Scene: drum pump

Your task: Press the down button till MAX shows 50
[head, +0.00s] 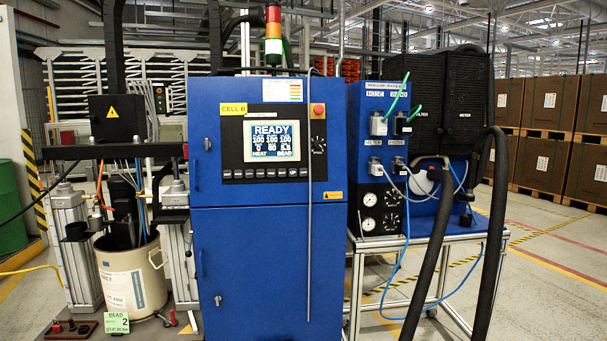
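The blue cabinet (255,250), labelled CELL B, stands upright in the middle of the head view. Its lit display (274,141) reads READY, with a row of 100s, a lower row that looks like 0, 60 and 5.5, and HEAT and BEAD at the bottom. The small captions over the numbers are too small to read, so I cannot tell which is MAX. I cannot tell which is the down button. My gripper is not in view.
A red stop button (318,110) and a dark knob (318,145) sit right of the display. A thin grey rod (309,250) hangs down the cabinet's front. Left is a drum (130,275); right are thick black hoses (487,240) and a wheeled frame (425,238).

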